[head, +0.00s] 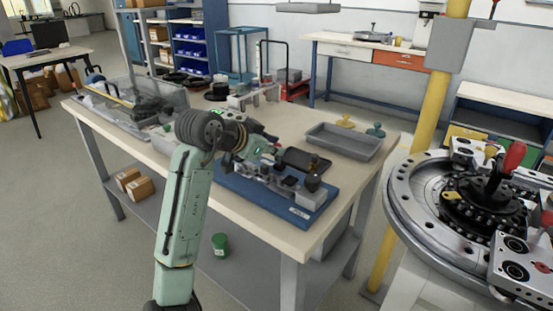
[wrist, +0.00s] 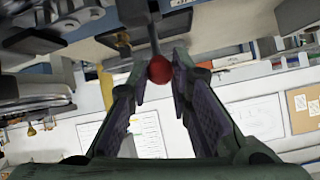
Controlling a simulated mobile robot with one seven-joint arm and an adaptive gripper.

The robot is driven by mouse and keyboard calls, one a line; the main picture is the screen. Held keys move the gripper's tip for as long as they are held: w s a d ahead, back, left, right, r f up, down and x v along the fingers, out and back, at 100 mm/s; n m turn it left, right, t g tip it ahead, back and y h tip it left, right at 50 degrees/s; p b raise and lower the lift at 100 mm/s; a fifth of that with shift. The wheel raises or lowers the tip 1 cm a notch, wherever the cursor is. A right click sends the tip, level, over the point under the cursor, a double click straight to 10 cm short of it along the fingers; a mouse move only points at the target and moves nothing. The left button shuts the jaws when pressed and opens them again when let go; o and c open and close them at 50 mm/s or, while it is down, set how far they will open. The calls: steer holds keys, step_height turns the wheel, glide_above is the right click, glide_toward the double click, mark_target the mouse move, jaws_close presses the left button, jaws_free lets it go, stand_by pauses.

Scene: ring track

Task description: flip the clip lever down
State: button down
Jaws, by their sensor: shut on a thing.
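In the wrist view, a red ball knob (wrist: 159,69) on a thin grey stem sits between the fingertips of my gripper (wrist: 161,63). The fingers are shut on it, one on each side. The knob looks like the end of the clip lever; its pivot is not clear. In the head view, my gripper (head: 270,150) is over the back of a blue fixture board (head: 262,203) on the workbench. My arm and wrist hide the lever and the fingertips there.
A grey tray (head: 343,141) and a dark flat tray (head: 302,160) lie beside the board. A black-knobbed part (head: 312,182) stands on the board's right end. A round machine with a red-handled lever (head: 513,157) and a yellow post (head: 425,130) stand at the right.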

steer(key=s+a+f+t+h+b, duration=0.1)
steer(key=t+b, duration=0.1)
steer(key=b, duration=0.1)
steer(key=shift+f, duration=0.1)
steer(key=shift+s+h+b, duration=0.15)
steer(key=shift+h+b, duration=0.25)
steer(key=shift+b, duration=0.2)
steer(key=shift+a+t, duration=0.1)
steer(key=shift+t, duration=0.2)
steer(key=c, duration=1.4)
jaws_free()
steer(key=shift+c, duration=0.2)
steer(key=shift+s, duration=0.1)
steer(key=v, duration=1.2)
